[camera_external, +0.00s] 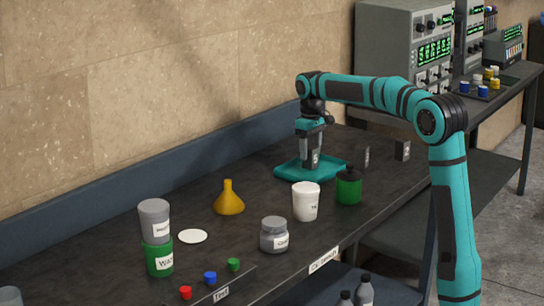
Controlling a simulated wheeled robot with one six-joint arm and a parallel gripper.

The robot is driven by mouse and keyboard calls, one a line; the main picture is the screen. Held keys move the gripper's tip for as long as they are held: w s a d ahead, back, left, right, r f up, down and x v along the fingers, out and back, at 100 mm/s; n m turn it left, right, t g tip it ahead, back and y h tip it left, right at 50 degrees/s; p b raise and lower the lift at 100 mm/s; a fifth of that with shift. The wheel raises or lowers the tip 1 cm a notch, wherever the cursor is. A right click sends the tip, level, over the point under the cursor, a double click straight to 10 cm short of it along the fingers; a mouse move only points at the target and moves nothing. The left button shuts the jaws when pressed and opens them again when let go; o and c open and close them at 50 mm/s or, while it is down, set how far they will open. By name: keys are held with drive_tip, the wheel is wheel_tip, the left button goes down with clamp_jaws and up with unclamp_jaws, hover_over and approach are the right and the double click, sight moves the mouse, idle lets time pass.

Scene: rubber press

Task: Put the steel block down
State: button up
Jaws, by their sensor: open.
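A small dark grey block with a light letter, seemingly an S (314,159), stands upright on a teal tray (290,173); I take it to be the steel block. My gripper (312,146) points straight down right above it, with its open fingers around or just over the block's top. The fingers hide the upper part of the block. Whether they touch it is too small to tell.
Two similar dark blocks (363,155) (403,150) stand right of the tray. Bare table lies behind the funnel.

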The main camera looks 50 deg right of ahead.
sight(311, 148)
wheel_tip(311, 148, up, 12)
idle(0.5)
drive_tip(key=shift+r, duration=0.1)
drive_tip(key=s+a+r+t+h, duration=0.1)
drive_tip(key=s+a+r+t, duration=0.25)
drive_tip(key=s+a, duration=0.4)
drive_tip(key=s+a+r+t, duration=0.3)
drive_tip(key=s+a+t, duration=0.2)
drive_tip(key=s+a, duration=0.3)
drive_tip(key=s+a+f+t, duration=0.1)
drive_tip(key=s+a+t, duration=0.2)
drive_tip(key=s, duration=0.7)
drive_tip(key=s+a+f+t+y, duration=0.1)
drive_tip(key=s+a+t, duration=0.2)
drive_tip(key=s+t, duration=0.3)
drive_tip(key=s, duration=0.5)
drive_tip(key=shift+s+a, duration=0.3)
drive_tip(key=shift+a, duration=0.1)
drive_tip(key=shift+o, duration=0.4)
